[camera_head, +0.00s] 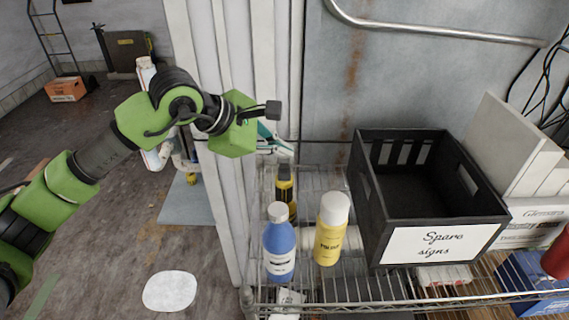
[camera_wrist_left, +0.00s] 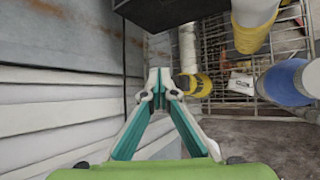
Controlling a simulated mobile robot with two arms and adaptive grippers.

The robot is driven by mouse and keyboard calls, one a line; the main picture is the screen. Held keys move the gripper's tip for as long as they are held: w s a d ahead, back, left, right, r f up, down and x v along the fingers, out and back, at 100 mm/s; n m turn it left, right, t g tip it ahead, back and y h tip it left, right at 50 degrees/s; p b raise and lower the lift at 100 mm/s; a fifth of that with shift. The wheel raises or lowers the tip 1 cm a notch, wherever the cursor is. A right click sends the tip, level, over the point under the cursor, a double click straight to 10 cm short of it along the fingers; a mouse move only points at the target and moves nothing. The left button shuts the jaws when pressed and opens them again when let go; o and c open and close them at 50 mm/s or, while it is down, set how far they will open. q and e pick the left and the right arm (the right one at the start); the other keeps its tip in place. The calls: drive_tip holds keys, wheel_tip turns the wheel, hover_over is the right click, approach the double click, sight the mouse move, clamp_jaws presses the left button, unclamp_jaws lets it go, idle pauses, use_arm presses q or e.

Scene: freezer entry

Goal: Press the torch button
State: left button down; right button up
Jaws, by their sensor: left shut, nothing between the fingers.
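A yellow-and-black upright object (camera_head: 285,185), which looks like the torch, stands on the wire shelf behind a blue bottle. Its lower part is hidden by the bottle, and I cannot make out a button. My left gripper (camera_head: 286,151) is above and slightly behind it, apart from it, pointing right. In the left wrist view the fingertips of the left gripper (camera_wrist_left: 158,78) meet with nothing between them. A yellow part (camera_wrist_left: 196,85) beside a white cylinder lies beyond them there; I cannot tell whether it is the torch. My right gripper is not in view.
The blue bottle (camera_head: 279,246) and a yellow white-capped bottle (camera_head: 331,230) stand in front on the wire shelf (camera_head: 385,288). A black "Spare signs" crate (camera_head: 372,215) stands to the right. White ribbed wall panels (camera_head: 205,80) rise at the left.

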sight(282, 167)
use_arm(q)
wheel_tip(282, 167, up, 6)
drive_tip(key=shift+f+p, duration=0.25)
drive_tip(key=shift+p, duration=0.4)
